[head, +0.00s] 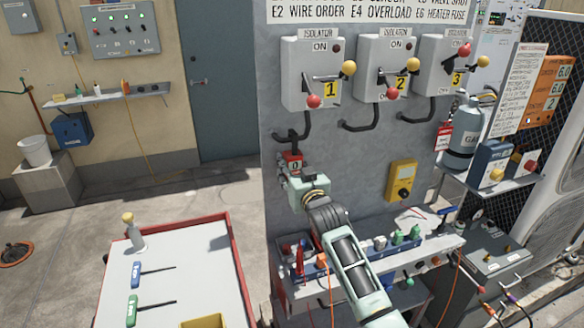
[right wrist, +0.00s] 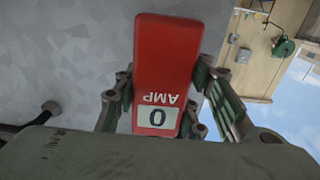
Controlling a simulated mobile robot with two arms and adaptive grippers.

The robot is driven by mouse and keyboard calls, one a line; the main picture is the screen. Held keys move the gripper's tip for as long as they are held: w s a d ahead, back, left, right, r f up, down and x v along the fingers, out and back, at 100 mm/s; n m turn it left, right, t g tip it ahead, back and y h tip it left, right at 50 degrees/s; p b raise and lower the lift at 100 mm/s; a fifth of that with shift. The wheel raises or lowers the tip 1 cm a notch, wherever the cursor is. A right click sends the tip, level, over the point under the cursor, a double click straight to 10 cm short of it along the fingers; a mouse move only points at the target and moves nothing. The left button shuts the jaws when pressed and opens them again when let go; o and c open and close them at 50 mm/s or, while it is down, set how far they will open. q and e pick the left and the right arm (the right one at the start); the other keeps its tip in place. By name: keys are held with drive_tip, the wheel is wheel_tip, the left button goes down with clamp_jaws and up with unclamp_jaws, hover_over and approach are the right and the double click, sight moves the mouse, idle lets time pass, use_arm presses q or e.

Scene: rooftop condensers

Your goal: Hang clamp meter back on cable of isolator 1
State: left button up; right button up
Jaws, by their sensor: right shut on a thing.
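The clamp meter (head: 292,160) is a red block with a pale display reading 0. My right gripper (head: 291,174) is shut on it. In the right wrist view the meter (right wrist: 165,65) sits between the fingers, with its AMP lettering upside down. Isolator 1 (head: 311,75) is a grey box with a yellow number plate and a red-knobbed lever. Its black cable (head: 303,126) bends down and left from the box, just above the held meter. The meter's jaw is not clear, so I cannot tell whether it touches or surrounds the cable. My left gripper is not in view.
Isolator 2 (head: 385,72) and isolator 3 (head: 443,65) hang to the right, with similar cables. A yellow meter (head: 402,181) is on the panel to the right. A red-edged table (head: 195,262) stands at the lower left.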

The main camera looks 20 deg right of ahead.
drive_tip(key=o, duration=1.4)
drive_tip(key=shift+s, duration=0.1)
